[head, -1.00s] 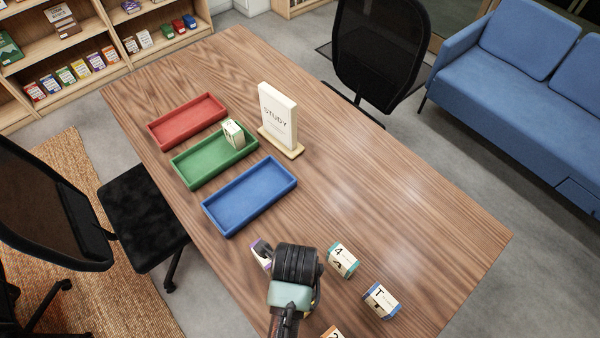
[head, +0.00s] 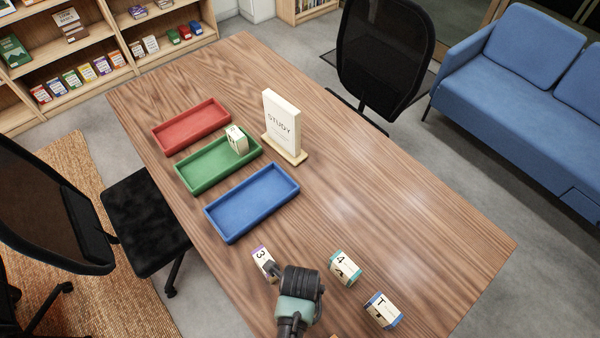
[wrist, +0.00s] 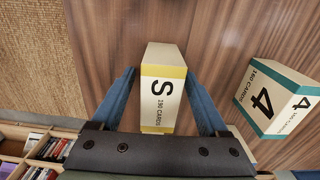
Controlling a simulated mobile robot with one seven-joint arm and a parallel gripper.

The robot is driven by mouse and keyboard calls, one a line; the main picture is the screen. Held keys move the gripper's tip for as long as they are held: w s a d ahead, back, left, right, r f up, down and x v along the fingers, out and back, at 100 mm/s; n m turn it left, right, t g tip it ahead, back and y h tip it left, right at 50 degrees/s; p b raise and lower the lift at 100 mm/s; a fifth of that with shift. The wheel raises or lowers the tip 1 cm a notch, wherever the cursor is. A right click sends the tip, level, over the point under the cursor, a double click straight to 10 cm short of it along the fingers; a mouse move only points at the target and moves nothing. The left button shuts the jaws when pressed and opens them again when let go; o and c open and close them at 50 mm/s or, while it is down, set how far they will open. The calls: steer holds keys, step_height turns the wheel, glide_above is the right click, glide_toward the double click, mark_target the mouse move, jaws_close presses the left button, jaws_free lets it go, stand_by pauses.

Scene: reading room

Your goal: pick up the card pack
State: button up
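A cream card pack (wrist: 162,90) with yellow bands and a large S lies between my gripper's two blue fingers in the wrist view. My gripper (wrist: 160,72) is open, with a finger on each side of this pack and a narrow gap showing at the left. In the head view my gripper (head: 270,268) is over the near part of the table, and its wrist hides the S pack. A purple-edged pack (head: 262,258) marked 3 shows just left of it. A teal-edged pack (head: 345,268) marked 4 stands to the right, also in the wrist view (wrist: 275,98).
A blue-banded pack (head: 383,311) stands farther right. Red (head: 160,149), green (head: 185,187) and blue (head: 225,237) trays lie up the table; the green one holds a pack (head: 236,139). A STUDY sign (head: 282,122) stands beside them. The table's right side (head: 420,210) is clear.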

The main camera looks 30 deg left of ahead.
jaws_close()
steer(key=shift+r, duration=0.15)
